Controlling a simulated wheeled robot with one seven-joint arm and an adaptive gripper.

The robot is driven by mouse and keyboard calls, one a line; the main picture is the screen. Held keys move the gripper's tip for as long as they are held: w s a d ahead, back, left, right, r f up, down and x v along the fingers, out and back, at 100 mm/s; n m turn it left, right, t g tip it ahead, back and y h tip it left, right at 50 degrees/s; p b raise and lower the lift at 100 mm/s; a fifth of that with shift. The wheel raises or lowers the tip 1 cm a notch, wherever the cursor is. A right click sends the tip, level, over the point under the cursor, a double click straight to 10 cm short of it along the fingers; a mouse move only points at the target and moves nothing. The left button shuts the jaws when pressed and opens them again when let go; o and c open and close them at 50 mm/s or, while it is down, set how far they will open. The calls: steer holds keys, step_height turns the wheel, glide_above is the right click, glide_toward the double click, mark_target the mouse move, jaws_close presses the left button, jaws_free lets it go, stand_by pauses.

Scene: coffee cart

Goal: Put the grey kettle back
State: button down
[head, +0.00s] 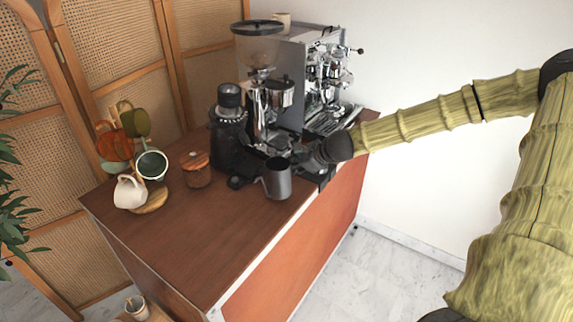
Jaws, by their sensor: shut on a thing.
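The fingertips are small and dark here, and partly hidden against the dark things behind.
A black grinder (228,140) and an espresso machine (325,75) stand behind the kettle. A small dark thing (238,182) lies left of it. A wooden-lidded jar (196,172) and a cup stand (152,201) with several cups are farther left. The front left counter is clear.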

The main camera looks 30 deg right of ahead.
steer(key=shift+w+d+f+p, duration=0.1)
steer(key=shift+w+d+p, duration=0.1)
steer(key=shift+w, duration=0.75)
steer(key=shift+w+d+f+p, duration=0.1)
steer(key=shift+w+d, duration=0.05)
steer(key=shift+w, duration=0.8)
steer(key=shift+w+d+f+p, duration=0.1)
steer(key=shift+w+d, duration=0.1)
steer(key=shift+w, duration=0.75)
steer(key=shift+f, duration=1.65)
steer(key=shift+f, duration=0.1)
steer(key=c, duration=1.4)
jaws_free()
steer(key=shift+o, duration=0.2)
steer(key=shift+s, duration=0.1)
steer(key=shift+p+v, duration=0.3)
steer(key=shift+v, duration=0.5)
steer(key=v, duration=1)
steer(key=shift+p, duration=0.4)
steer(key=shift+s, duration=0.1)
